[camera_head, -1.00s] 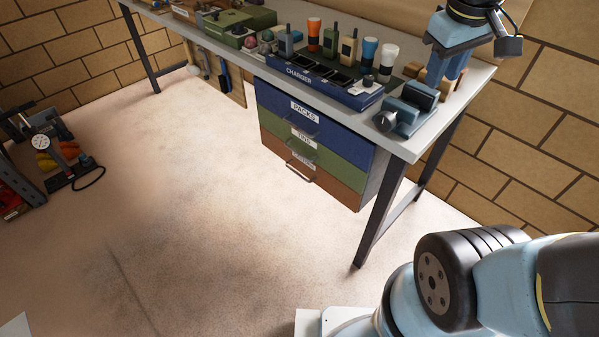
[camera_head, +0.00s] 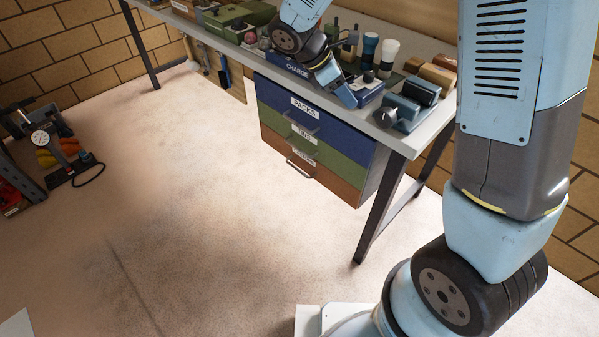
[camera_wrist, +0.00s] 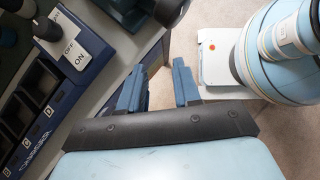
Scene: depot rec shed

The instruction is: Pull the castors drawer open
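The drawer unit under the bench has a blue top drawer labelled PACKS (camera_head: 330,127), a green middle drawer labelled TINS (camera_head: 340,163) and a brown bottom drawer (camera_head: 335,186). The brown drawer's label is partly hidden by its bar handle (camera_head: 300,168) and hard to read. All three fronts look flush, so the drawers look shut. My gripper (camera_head: 345,94) is over the bench's front edge by the charger, above the drawer unit. In the wrist view my gripper (camera_wrist: 158,78) has its two blue fingers apart with nothing between them.
The charger (camera_wrist: 62,50) is close to my gripper at the bench edge. Radios, cups and a blue-grey device (camera_head: 405,110) stand on the bench (camera_head: 440,125). A dark bench leg (camera_head: 380,210) is right of the drawers. The floor (camera_head: 200,190) before them is clear.

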